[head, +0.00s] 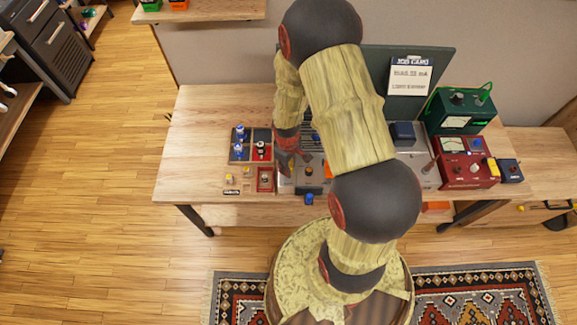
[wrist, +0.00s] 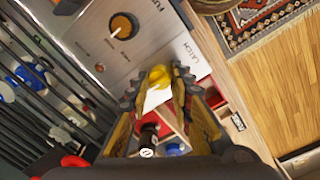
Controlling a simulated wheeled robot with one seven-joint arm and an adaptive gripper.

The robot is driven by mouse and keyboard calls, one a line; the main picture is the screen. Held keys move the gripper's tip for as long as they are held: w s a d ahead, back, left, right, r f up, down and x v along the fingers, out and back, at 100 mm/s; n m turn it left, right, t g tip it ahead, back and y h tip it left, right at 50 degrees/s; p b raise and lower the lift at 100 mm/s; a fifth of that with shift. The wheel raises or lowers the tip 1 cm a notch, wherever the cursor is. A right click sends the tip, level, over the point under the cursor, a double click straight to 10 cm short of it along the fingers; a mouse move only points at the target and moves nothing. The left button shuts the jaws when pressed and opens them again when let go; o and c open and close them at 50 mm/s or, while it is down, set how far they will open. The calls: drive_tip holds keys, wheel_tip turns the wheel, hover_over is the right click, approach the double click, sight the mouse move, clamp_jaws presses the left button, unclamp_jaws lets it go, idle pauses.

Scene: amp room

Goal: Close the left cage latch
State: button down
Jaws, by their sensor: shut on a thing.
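The yellow latch knob (wrist: 160,76) sits on a silver panel beside the printed word LATCH in the wrist view. My gripper (wrist: 162,88) has its two toothed fingers on either side of the knob, shut on it. In the head view my gripper (head: 290,163) reaches down at the left end of the silver equipment on the bench, and the knob cannot be made out there. The dark bars of the cage (wrist: 40,75) run along the left of the wrist view. My arm hides much of the equipment in the head view.
A divided tray (head: 250,145) with small blue, white and dark parts stands left of my gripper. A red meter box (head: 465,165) and a green box (head: 460,110) stand at the right. The bench's left end (head: 190,150) is bare. An orange-brown dial (wrist: 124,26) is near the latch.

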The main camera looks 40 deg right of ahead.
drive_tip(key=c, duration=1.6)
unclamp_jaws()
drive_tip(key=r, duration=1.2)
drive_tip(key=shift+a, duration=0.2)
